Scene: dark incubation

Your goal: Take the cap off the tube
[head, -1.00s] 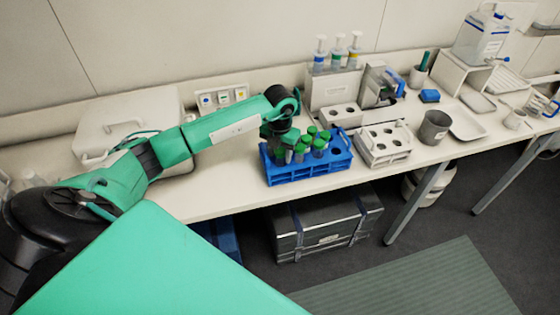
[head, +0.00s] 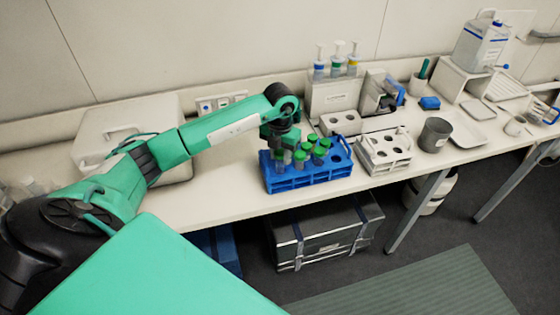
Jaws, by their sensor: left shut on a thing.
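Several tubes with green caps (head: 300,159) stand in a blue rack (head: 310,178) on the bench. My left gripper (head: 281,150) is over the left part of this rack, pointing down among the tubes. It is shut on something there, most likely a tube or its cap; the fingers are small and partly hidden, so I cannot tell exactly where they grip. My right gripper is not in view.
A white rack (head: 385,165) with holes stands right of the blue rack. A grey cup (head: 435,134) and a white tray (head: 468,133) are farther right. A white holder (head: 336,95) with several pipettes stands behind. A lidded white box (head: 110,132) is behind my left arm.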

